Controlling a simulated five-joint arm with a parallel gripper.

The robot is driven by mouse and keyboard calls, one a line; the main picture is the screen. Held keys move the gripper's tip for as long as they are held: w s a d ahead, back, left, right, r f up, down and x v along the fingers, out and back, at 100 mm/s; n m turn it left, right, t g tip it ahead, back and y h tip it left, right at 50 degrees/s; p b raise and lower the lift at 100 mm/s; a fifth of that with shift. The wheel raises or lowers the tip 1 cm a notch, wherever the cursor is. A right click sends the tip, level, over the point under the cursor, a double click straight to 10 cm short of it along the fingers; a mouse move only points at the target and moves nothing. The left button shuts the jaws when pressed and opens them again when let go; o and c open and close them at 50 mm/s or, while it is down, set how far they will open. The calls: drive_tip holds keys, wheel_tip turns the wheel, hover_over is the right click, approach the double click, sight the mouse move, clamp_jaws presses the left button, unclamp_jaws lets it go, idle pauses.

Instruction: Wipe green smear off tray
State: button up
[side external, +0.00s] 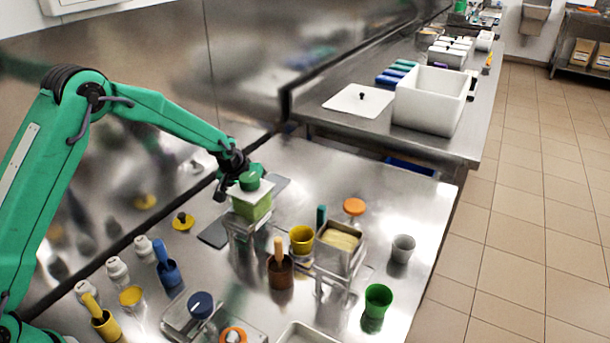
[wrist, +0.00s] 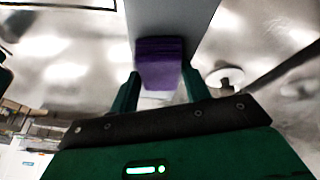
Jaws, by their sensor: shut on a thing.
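My gripper (wrist: 158,88) has its two green fingers on either side of a purple block (wrist: 160,62) in the wrist view and is shut on it. A flat grey panel (wrist: 172,15) lies beyond the block; I cannot tell if they touch. A metal tray (side external: 306,334) is cut off by the bottom edge. I cannot make out a green smear on it.
Dark grey slab (side external: 213,233) lies on the steel table beside the lidded pan. A yellow cup (side external: 302,239), brown cup (side external: 281,274), metal pan (side external: 338,255), green cup (side external: 377,300) and grey cup (side external: 402,249) crowd the middle and right. The table's right edge is mostly clear.

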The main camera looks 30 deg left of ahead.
drive_tip(key=shift+w, duration=0.1)
drive_tip(key=shift+w+f, duration=0.2)
drive_tip(key=shift+w, duration=1.2)
drive_tip(key=shift+w, duration=0.15)
drive_tip(key=shift+w+f, duration=0.1)
drive_tip(key=shift+w, duration=1.2)
drive_tip(key=shift+r, duration=0.25)
drive_tip(key=shift+r, duration=3.05)
drive_tip(key=shift+r, duration=1.5)
drive_tip(key=shift+c, duration=0.2)
